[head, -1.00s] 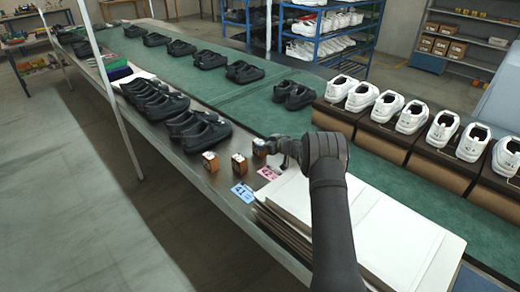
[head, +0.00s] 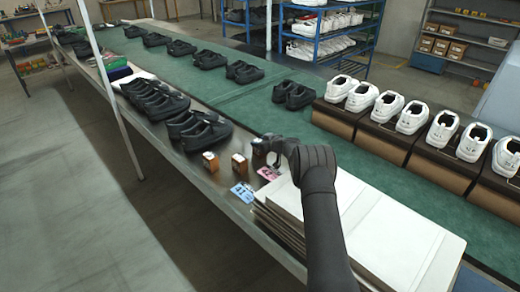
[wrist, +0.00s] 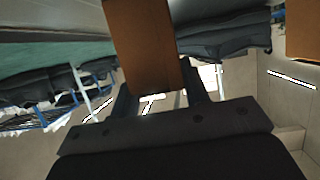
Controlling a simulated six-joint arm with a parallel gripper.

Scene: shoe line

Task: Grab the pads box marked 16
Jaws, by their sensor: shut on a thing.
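My gripper (head: 264,147) is at the far-right one of three small brown boxes on the metal bench and is shut on it. That held box is mostly hidden by the fingers in the head view; the wrist view shows its plain brown side (wrist: 148,45) between the fingers. Two more brown boxes with pale tops stand to its left, a middle box (head: 239,164) and a left box (head: 210,162). The number marks on the boxes are too small to read, so I cannot tell which one is marked 16.
A blue card (head: 243,192) and a pink card (head: 268,173) lie in front of the boxes. A stack of white sheets (head: 380,225) lies to the right. Black shoes (head: 197,131) stand to the left, and the green belt (head: 250,100) runs behind.

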